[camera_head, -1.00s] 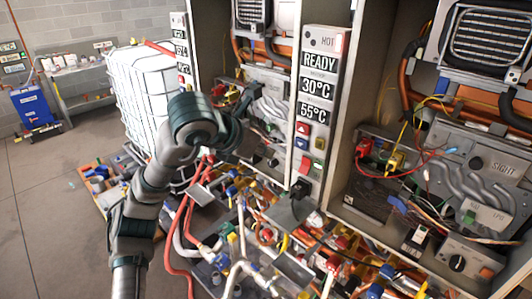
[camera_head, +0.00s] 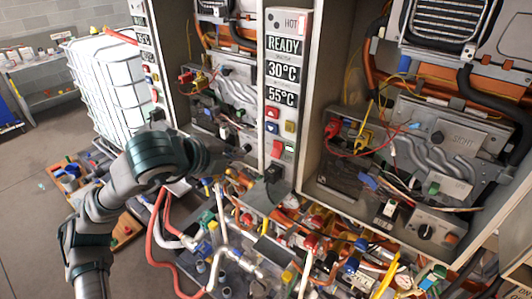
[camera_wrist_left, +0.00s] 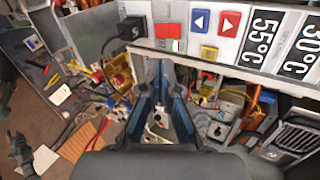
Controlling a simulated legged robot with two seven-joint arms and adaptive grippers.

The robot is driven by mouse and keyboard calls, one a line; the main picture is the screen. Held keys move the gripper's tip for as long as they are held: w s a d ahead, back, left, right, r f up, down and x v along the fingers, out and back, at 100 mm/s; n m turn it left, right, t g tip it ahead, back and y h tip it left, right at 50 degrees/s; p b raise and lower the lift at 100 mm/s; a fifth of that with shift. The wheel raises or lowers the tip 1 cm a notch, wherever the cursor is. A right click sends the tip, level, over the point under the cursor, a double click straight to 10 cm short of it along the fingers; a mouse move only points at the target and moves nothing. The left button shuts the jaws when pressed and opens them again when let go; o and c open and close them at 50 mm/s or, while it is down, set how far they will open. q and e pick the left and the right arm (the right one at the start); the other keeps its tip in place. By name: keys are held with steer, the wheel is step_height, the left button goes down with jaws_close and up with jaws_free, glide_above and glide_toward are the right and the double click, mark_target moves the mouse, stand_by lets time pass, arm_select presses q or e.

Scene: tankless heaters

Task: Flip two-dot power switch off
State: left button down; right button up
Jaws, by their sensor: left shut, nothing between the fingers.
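The middle heater's control panel (camera_head: 283,75) carries a HOT label and READY, 30°C and 55°C displays. Below are red and blue arrow buttons, a yellow button and a red switch (camera_head: 277,148) beside a green-and-white part. The switch also shows at the top of the left wrist view (camera_wrist_left: 168,30). I cannot make out two dots or the switch position. My left gripper (camera_wrist_left: 162,72) is shut and empty, its fingers pointing toward the panel's lower edge, near the switch; contact cannot be told. In the head view my arm reaches in left of the panel.
A black plug (camera_head: 272,172) sits below the switch; it also shows in the left wrist view (camera_wrist_left: 130,28). Pipes and fittings (camera_head: 240,250) crowd the area below. Open heaters with wires stand on both sides. A white caged tank (camera_head: 105,85) stands at left.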

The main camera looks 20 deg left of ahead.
arm_select(q)
steer(key=n+p, duration=0.1)
steer(key=p, duration=0.1)
glide_toward(274, 154)
steer(key=p+x, duration=0.1)
steer(key=x, duration=0.3)
steer(key=p+x, duration=0.1)
steer(key=x, duration=0.2)
steer(key=shift+d+r+p, duration=0.15)
steer(key=shift+d+p, duration=0.15)
steer(key=shift+d, duration=0.15)
steer(key=shift+w+a, duration=0.1)
steer(key=shift+a, duration=0.35)
arm_select(e)
steer(key=r, duration=0.1)
steer(key=d+r, duration=0.1)
steer(key=r, duration=0.2)
steer(key=shift+w+d+r, duration=0.15)
steer(key=shift+d+r, duration=0.15)
arm_select(q)
steer(key=shift+f, duration=0.25)
arm_select(e)
steer(key=shift+f, duration=0.1)
